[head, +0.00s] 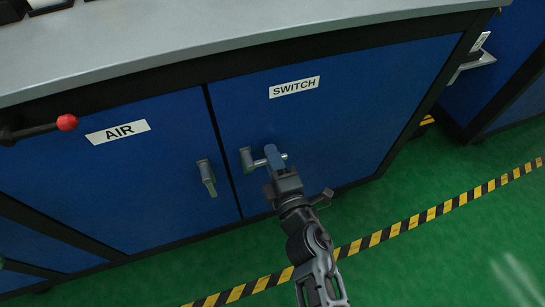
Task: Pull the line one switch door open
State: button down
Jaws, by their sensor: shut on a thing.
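The switch door (335,110) is a blue panel with a white label reading SWITCH (294,87). It looks closed, level with the cabinet front. Its grey handle (248,158) is near the door's left edge. My gripper (273,157) is at this handle, and its fingers are shut on it. The fingers hide part of the handle. My arm reaches up from the bottom of the head view.
The AIR door (110,170) with its own handle (207,178) is left of the switch door. A red-knobbed lever (67,122) sticks out at far left. A grey worktop (200,35) overhangs above. Green floor with a yellow-black stripe (395,230) lies in front.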

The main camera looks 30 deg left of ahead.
jog(key=s+d+p, duration=0.4)
jog(key=d, duration=0.5)
jog(key=s+d+p, duration=0.3)
jog(key=d+p, duration=0.1)
jog(key=d, duration=0.6)
jog(key=shift+s, duration=0.4)
jog(key=c, duration=1.1)
grip_release()
jog(key=shift+p+v, duration=0.3)
jog(key=shift+v, duration=3.55)
